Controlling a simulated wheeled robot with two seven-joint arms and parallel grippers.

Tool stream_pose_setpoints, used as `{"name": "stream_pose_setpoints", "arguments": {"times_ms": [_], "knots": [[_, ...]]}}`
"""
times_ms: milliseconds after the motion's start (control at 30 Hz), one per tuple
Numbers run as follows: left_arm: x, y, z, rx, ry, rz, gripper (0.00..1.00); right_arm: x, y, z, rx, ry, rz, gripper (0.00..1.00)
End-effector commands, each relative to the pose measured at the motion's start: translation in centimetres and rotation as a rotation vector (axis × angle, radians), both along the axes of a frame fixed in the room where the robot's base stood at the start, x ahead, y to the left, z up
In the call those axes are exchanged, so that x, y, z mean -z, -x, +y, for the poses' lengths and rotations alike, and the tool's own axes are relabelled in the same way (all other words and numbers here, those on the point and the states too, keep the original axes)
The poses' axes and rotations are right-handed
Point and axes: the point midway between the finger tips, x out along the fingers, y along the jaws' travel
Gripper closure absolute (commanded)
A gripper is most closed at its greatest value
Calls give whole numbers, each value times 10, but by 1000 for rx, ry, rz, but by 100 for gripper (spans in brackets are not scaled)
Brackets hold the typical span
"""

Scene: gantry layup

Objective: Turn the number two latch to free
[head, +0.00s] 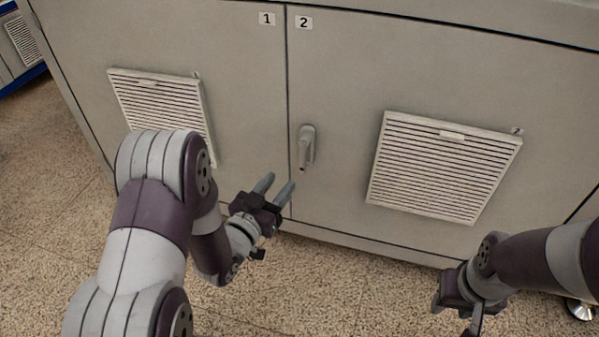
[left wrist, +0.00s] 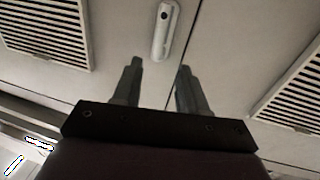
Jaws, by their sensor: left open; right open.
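The number two latch (head: 306,146) is a grey handle on the door marked 2, close to the seam between the two doors. It hangs roughly vertical, its free end pointing down. It also shows in the left wrist view (left wrist: 165,32), just beyond and between my fingertips. My left gripper (head: 278,187) is open and empty, below and left of the latch and apart from it. Its two fingers also show in the left wrist view (left wrist: 160,70). My right gripper (head: 456,314) is open and empty at the lower right, away from the latch.
The label 2 (head: 304,22) and the label 1 (head: 267,19) mark the grey cabinet doors. A louvred vent (head: 440,167) is on door two and another vent (head: 163,104) on door one. A caster (head: 580,309) shows at the lower right.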

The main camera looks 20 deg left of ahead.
Motion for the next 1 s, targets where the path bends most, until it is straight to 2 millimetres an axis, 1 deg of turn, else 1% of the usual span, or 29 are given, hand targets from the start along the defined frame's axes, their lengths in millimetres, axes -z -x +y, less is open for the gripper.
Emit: {"name": "stream_pose_setpoints", "arguments": {"times_ms": [33, 200, 300, 400, 533, 767, 800, 867, 900, 933, 1000], "knots": [[4, -12, -4, 4, -2, -5, 58, 9, 0, 0, 0, 0, 0, 57], [4, -55, -14, 3, 0, -3, 58, 29, 0, 0, 0, 0, 1, 57], [4, -76, -19, 2, -1, -1, 58, 37, 0, 0, 0, 0, 1, 57], [3, -91, -22, 1, 0, 0, 58, 43, 0, 0, 0, 0, 1, 57], [0, -100, -24, -1, 0, 2, 58, 45, 0, 0, 0, 0, 1, 57], [-1, -101, -24, -1, -1, 3, 58, 44, 0, 0, 0, 0, 1, 57], [-1, -101, -24, -1, -1, 3, 64, 44, 0, 0, 0, 0, 1, 57], [-1, -101, -24, -1, -1, 3, 84, 44, 0, 0, 0, 0, 1, 57], [-1, -101, -24, -1, -1, 3, 97, 44, 0, 0, 0, 0, 1, 57], [-1, -101, -24, -1, -1, 3, 100, 44, 0, 0, 0, 0, 1, 57], [-1, -101, -24, -1, -1, 3, 100, 44, 0, 0, 0, 0, 1, 57]]}}
